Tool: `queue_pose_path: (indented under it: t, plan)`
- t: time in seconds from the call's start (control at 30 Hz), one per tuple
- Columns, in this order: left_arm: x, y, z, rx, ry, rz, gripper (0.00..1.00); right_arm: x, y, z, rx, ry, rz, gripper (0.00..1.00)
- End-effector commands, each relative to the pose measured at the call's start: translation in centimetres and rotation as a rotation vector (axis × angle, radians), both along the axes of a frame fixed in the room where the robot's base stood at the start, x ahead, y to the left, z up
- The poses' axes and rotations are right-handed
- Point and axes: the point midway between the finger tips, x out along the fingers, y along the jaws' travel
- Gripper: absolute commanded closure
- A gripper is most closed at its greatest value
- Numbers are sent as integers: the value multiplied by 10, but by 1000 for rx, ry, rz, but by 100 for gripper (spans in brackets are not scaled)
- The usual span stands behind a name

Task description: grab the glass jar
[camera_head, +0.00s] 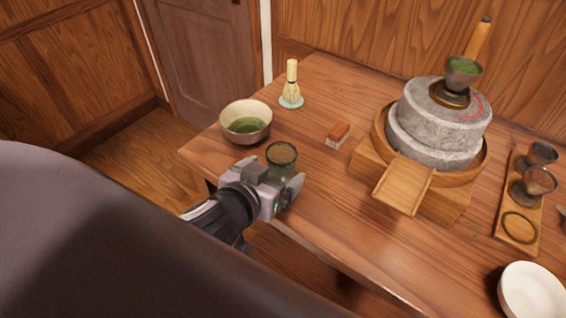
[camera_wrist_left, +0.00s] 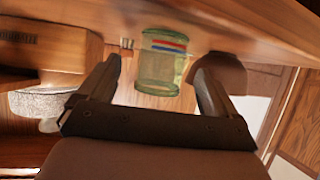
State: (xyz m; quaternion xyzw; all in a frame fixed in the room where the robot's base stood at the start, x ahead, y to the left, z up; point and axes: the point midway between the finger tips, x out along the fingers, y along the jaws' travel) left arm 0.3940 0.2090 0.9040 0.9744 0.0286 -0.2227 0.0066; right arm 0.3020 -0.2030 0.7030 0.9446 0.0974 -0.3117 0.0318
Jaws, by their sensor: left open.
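The glass jar (camera_head: 281,154) stands on the wooden table near its left front edge. In the left wrist view the jar (camera_wrist_left: 160,68) is see-through green, with red and blue bands. My left gripper (camera_head: 274,176) is open at the jar, hiding its lower part in the head view. In the left wrist view the jar appears between the two fingers (camera_wrist_left: 157,66), with a gap on each side. Whether the fingertips reach past its middle is hard to tell. My right gripper does not show.
A bowl of green tea (camera_head: 246,122) sits just behind left of the jar.

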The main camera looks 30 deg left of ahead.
Motion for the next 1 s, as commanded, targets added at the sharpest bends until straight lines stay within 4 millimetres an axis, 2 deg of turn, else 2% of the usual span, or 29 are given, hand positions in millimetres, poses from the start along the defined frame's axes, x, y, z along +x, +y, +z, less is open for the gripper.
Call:
queue_pose_path:
  t: [0.37,0.7,0.87,0.9,1.0]
  plan:
    - [38,4,-23,1,-1,-2,8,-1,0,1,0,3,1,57]
    - [42,5,-26,-1,0,-2,8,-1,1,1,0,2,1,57]
    - [42,5,-26,0,0,-1,60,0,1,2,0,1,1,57]
    - [42,5,-26,0,0,-1,66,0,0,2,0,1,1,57]
    - [42,5,-25,0,-1,-1,66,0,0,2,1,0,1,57]
